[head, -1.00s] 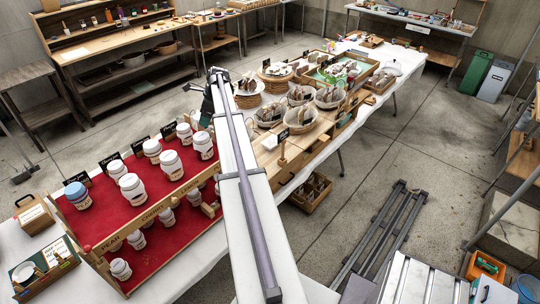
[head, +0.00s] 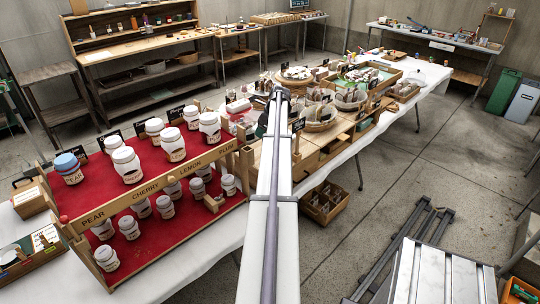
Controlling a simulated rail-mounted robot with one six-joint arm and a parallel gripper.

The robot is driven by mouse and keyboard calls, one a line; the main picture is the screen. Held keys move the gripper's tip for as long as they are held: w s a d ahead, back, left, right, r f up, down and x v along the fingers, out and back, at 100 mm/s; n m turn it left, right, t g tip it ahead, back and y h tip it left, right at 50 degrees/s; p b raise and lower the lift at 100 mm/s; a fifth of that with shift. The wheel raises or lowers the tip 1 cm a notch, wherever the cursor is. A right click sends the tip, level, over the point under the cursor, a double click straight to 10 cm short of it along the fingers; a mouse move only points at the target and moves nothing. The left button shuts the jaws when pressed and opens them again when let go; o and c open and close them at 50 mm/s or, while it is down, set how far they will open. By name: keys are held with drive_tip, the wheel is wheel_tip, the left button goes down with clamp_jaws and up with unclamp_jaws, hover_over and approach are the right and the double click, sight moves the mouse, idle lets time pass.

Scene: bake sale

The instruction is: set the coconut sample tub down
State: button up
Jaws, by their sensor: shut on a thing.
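My arm reaches from the bottom of the head view away over the long table. Its far joint (head: 278,93) is above the area between the red jar rack and the baskets. A dark part of my wrist (head: 262,120) shows at the arm's left side. My gripper's fingers are hidden behind the arm, so I cannot see what is between them. I cannot make out the coconut sample tub in this view; it may be hidden behind the arm too.
The red two-tier rack (head: 97,166) with several white jars stands left of my arm, labelled pear, cherry, lemon. Baskets of goods (head: 320,122) crowd the right side of the arm. A crate (head: 325,205) sits below the table. Open floor (head: 420,165) lies at the right.

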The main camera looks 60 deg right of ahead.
wheel_tip(320, 180, down, 10)
drive_tip(key=b, duration=1)
drive_tip(key=shift+f, duration=0.15)
drive_tip(key=shift+r, duration=0.25)
drive_tip(key=shift+f, duration=0.2)
drive_tip(key=o, duration=0.9)
drive_tip(key=shift+r+p, duration=0.5)
drive_tip(key=shift+r, duration=0.05)
drive_tip(key=p+v, duration=1)
drive_tip(key=v, duration=0.1)
drive_tip(key=shift+s+r+p, duration=0.15)
drive_tip(key=shift+r+p, duration=0.15)
drive_tip(key=shift+p, duration=0.05)
drive_tip(key=shift+f, duration=0.2)
